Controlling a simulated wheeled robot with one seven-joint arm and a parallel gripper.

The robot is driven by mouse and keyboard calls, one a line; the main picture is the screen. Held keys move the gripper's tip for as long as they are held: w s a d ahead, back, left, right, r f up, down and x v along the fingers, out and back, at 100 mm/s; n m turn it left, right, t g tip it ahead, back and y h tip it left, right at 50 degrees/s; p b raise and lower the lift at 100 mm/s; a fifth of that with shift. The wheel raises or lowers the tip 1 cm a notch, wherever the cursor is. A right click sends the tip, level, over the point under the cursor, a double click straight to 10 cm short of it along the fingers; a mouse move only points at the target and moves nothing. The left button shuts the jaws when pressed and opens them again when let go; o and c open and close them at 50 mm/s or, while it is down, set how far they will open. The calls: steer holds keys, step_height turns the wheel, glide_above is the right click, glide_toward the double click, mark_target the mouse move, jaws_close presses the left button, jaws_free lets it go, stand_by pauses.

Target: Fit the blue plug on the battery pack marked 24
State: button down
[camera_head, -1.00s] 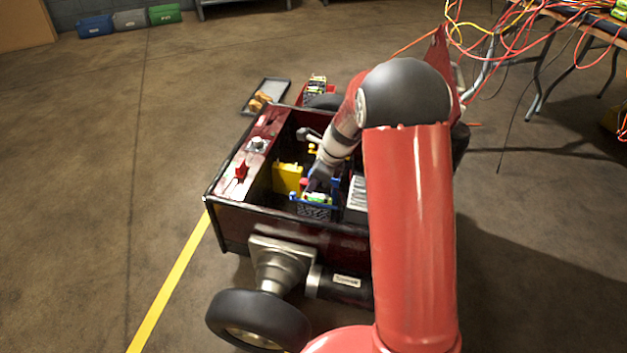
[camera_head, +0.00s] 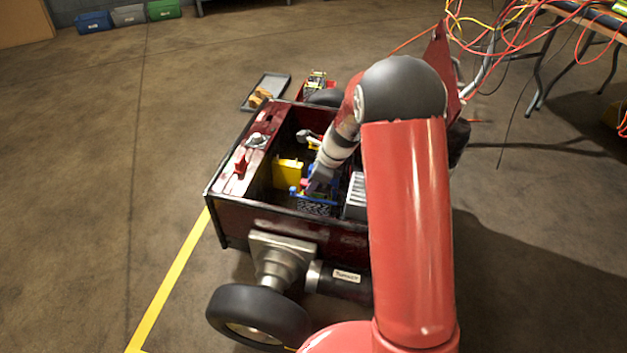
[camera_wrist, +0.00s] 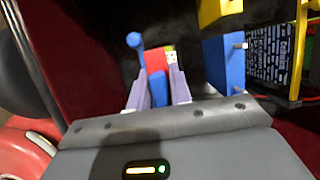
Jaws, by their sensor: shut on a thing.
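My gripper (camera_wrist: 157,92) is shut on a blue piece (camera_wrist: 158,89) that looks like the blue plug; a red part (camera_wrist: 157,62) shows just beyond it. A blue stalk with a round knob (camera_wrist: 135,40) stands beside the left finger. In the head view my gripper (camera_head: 318,188) is low inside the cart's box, over a black pack with white print and blue parts (camera_head: 314,209). Contact between the plug and the pack cannot be made out. In the wrist view a blue block with silver pins (camera_wrist: 224,66) and a printed black pack (camera_wrist: 268,52) are to the right. No number 24 is readable.
The dark red box (camera_head: 265,222) has high walls around my gripper. A yellow block (camera_head: 287,172) is close on its left, and a pale ribbed unit (camera_head: 355,197) on its right. A red knob (camera_head: 240,166) sits on the left ledge. A tray (camera_head: 266,92) lies behind.

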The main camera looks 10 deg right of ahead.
steer(key=shift+f, duration=0.45)
steer(key=c, duration=1.2)
jaws_free()
steer(key=shift+p+v, duration=1.05)
steer(key=shift+v, duration=2.9)
